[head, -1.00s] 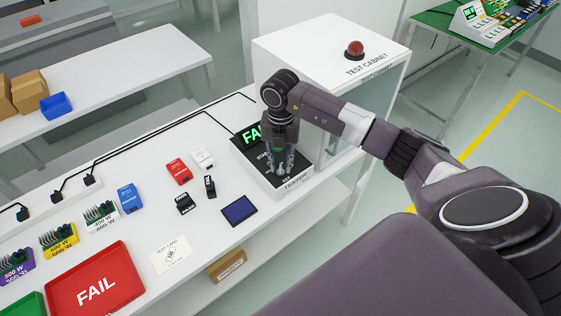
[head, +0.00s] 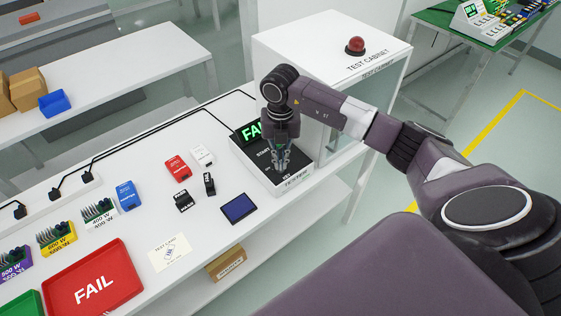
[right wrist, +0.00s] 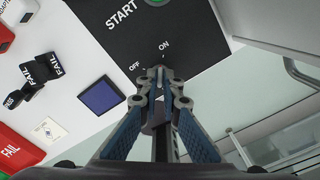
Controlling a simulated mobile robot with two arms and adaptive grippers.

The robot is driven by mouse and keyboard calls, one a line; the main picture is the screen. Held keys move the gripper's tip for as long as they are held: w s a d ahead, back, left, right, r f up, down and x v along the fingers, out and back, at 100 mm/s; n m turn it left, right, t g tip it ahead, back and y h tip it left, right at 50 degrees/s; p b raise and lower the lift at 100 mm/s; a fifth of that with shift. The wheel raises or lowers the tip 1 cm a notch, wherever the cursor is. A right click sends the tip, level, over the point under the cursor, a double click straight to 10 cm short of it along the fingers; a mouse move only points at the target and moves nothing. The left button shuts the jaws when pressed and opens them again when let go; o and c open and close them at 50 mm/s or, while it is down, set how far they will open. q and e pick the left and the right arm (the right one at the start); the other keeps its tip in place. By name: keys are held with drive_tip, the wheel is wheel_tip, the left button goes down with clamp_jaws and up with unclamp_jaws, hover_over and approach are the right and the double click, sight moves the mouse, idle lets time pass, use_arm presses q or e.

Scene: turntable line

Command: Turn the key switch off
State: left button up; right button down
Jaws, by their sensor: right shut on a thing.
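The tester (head: 256,163) is a white box with a dark sloped top at the right end of the bench. Its lit green screen (head: 250,131) shows the letters FAI, the rest hidden behind my arm. My right gripper (head: 283,167) points down at the KEY label near the tester's front edge. In the right wrist view its fingertips (right wrist: 160,75) are shut on the key switch, just below the OFF and ON labels. The fingers cover the key, so I cannot tell which way it points. Part of the green start button (right wrist: 158,2) shows at the top edge. My left gripper is out of view.
The test cabinet (head: 330,50) with a red dome (head: 355,46) stands right behind the tester.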

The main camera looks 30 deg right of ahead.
drive_tip(key=n+b, duration=0.3)
drive_tip(key=n, duration=0.1)
drive_tip(key=shift+f, duration=0.15)
drive_tip(key=n+b, duration=0.4)
drive_tip(key=n, duration=0.1)
drive_tip(key=shift+n, duration=0.4)
drive_tip(key=n+b, duration=0.2)
drive_tip(key=n, duration=0.1)
drive_tip(key=shift+n, duration=0.3)
drive_tip(key=shift+r+n+b, duration=0.2)
drive_tip(key=shift+n+b, duration=0.6)
drive_tip(key=shift+n, duration=0.7)
drive_tip(key=c, duration=2.1)
unclamp_jaws()
wheel_tip(320, 180, up, 12)
drive_tip(key=shift+r, duration=0.1)
